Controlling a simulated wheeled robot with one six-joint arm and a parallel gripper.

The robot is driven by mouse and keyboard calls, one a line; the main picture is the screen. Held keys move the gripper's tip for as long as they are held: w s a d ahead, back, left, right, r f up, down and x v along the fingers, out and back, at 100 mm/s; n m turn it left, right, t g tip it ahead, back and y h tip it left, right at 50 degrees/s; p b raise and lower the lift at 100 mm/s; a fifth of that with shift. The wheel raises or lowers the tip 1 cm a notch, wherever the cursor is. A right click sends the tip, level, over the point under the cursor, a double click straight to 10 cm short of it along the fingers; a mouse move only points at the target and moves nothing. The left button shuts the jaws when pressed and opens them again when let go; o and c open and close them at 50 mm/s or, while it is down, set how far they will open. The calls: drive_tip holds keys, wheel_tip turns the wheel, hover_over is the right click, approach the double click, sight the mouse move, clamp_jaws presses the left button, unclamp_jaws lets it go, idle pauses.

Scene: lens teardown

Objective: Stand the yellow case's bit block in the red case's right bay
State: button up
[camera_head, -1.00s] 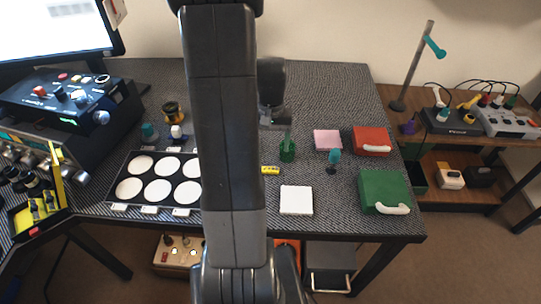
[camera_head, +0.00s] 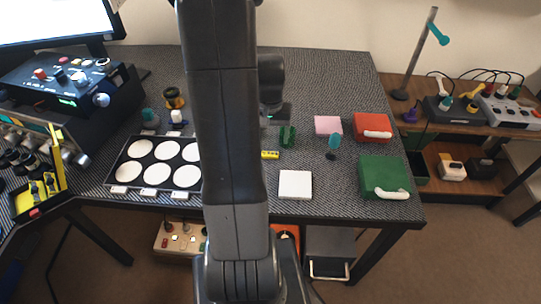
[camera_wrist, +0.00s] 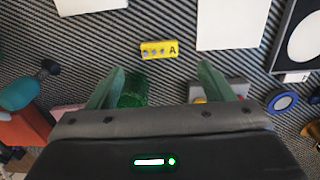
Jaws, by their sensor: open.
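A small yellow block marked A (camera_wrist: 159,49), with several grey dots, lies flat on the dark ribbed mat. It also shows in the head view (camera_head: 270,155). I cannot tell if it is the bit block. My gripper (camera_wrist: 162,74) is open and empty above the mat, its two green fingers apart, with the yellow block ahead of the fingertips. A red case (camera_head: 372,127) with a white handle is shut at the right of the table; its bays are hidden.
A white square (camera_head: 295,185), pink square (camera_head: 328,125), teal-topped piece (camera_head: 334,143) and green case (camera_head: 385,177) lie around. A tray with white discs (camera_head: 119,160) is left. My arm hides the middle.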

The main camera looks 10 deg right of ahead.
sight(270, 152)
drive_tip(key=shift+f, duration=3.15)
drive_tip(key=c, duration=1.2)
